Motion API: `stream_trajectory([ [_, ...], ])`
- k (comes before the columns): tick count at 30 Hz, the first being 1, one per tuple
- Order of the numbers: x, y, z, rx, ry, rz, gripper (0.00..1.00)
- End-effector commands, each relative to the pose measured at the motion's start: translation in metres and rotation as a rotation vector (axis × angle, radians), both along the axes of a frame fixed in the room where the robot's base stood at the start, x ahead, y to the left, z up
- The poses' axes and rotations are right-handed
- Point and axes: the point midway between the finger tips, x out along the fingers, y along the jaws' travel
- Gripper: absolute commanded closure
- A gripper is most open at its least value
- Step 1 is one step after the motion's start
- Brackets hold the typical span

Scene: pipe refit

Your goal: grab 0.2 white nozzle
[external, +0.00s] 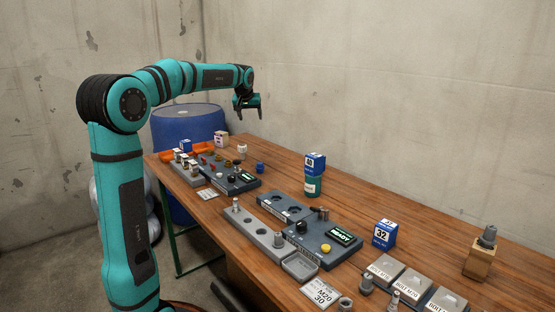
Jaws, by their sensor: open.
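My gripper (248,112) is open and empty, with its fingers pointing down. It hangs in the air above the far left end of the wooden table. Several small white-topped pieces stand in a grey rack (183,169) at that end, below and left of my gripper. A small pale piece (242,151) stands on the table below my gripper. I cannot tell which, if any, is the 0.2 white nozzle; the pieces are too small to read.
Orange bins (200,149) and small boxes sit at the far edge. A blue barrel (190,120) stands behind.

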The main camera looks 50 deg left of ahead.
Motion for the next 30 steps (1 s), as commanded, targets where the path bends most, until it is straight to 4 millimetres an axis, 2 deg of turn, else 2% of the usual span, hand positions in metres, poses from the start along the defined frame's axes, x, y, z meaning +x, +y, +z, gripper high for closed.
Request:
stream_trajectory([
  [1, 0.005, 0.019, -0.010, -0.015, 0.026, 0.028, 0.31],
  [3, 0.009, 0.041, -0.021, -0.036, 0.058, 0.067, 0.31],
  [9, 0.015, 0.089, -0.046, -0.079, 0.125, 0.150, 0.31],
  [12, 0.016, 0.100, -0.053, -0.090, 0.142, 0.171, 0.31],
  [17, 0.017, 0.108, -0.062, -0.096, 0.152, 0.182, 0.31],
  [30, 0.033, 0.131, -0.131, -0.096, 0.153, 0.182, 0.31],
])
